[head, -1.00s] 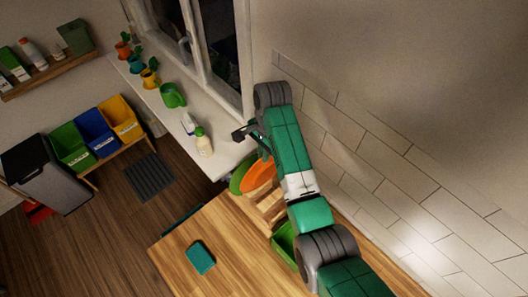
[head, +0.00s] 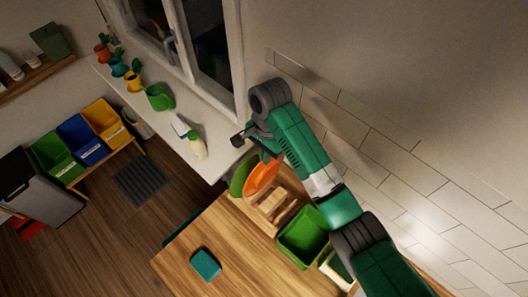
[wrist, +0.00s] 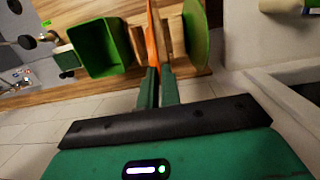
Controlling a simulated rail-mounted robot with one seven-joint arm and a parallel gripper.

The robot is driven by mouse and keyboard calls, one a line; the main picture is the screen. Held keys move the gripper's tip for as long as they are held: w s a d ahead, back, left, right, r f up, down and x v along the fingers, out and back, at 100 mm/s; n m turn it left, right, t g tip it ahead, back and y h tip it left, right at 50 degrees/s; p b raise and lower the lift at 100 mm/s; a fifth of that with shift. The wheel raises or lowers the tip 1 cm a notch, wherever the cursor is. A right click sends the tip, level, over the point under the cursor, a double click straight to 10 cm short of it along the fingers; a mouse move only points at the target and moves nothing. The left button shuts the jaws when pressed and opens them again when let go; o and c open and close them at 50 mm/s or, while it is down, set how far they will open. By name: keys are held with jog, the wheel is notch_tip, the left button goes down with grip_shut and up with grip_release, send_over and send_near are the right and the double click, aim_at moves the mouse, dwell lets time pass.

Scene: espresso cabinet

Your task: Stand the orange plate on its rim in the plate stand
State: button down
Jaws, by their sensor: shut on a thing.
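The orange plate (head: 262,177) stands on edge at the far end of the wooden plate stand (head: 268,206), right of a green plate (head: 239,176). In the wrist view the orange plate (wrist: 152,40) is seen edge-on, its near rim between my fingers. A wooden slat (wrist: 172,38) lies between it and the green plate (wrist: 196,40). My gripper (wrist: 158,72) is shut on the orange plate's rim. In the head view my gripper is largely hidden by the arm. I cannot tell whether the plate's lower rim rests fully in the stand.
A green bin (head: 302,238) stands beside the stand; it also shows in the wrist view (wrist: 98,45). A teal item (head: 205,264) lies on the wooden counter (head: 225,235). A tiled wall is close to the right.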

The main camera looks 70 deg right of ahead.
notch_tip(320, 180, down, 12)
jog(key=b, duration=0.4)
jog(key=shift+w, duration=0.25)
dwell(0.7)
jog(key=shift+f, duration=0.1)
jog(key=c, duration=1.5)
grip_release()
jog(key=r, duration=0.5)
jog(key=d+r, duration=0.1)
jog(key=r, duration=0.1)
jog(key=shift+r+b, duration=0.3)
jog(key=shift+r, duration=0.1)
